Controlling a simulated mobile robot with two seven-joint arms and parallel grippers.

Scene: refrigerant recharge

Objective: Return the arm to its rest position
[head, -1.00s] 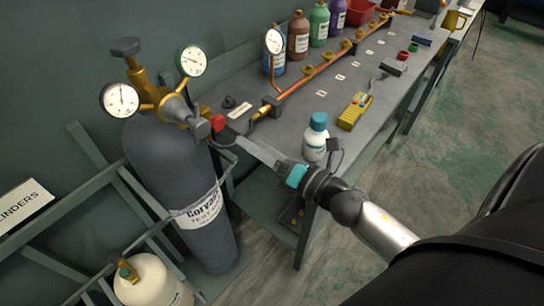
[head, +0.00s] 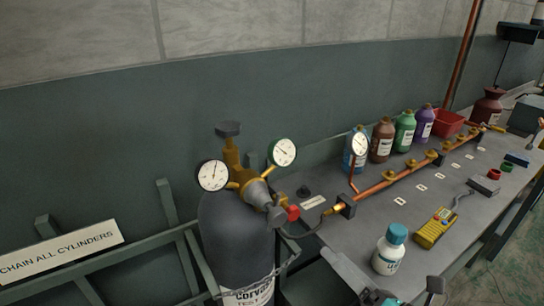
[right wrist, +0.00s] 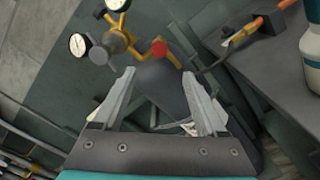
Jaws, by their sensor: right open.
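My right gripper (head: 335,258) shows at the bottom edge of the head view, mostly cut off, with a grey finger and a bit of teal. In the right wrist view its two fingers (right wrist: 158,73) are spread apart with nothing between them. They point toward the dark gas cylinder (head: 235,230) and its brass regulator (head: 252,187) with two gauges, which stand beyond the fingertips. The regulator also shows in the right wrist view (right wrist: 117,40), with a red knob (right wrist: 158,48). My left gripper is not in view.
A white bottle with a teal cap (head: 389,255) stands on the bench close to my right gripper. A yellow meter (head: 436,228) lies farther right. A copper pipe (head: 400,175) with brass valves runs along the bench. A rail (head: 150,262) stands left of the cylinder.

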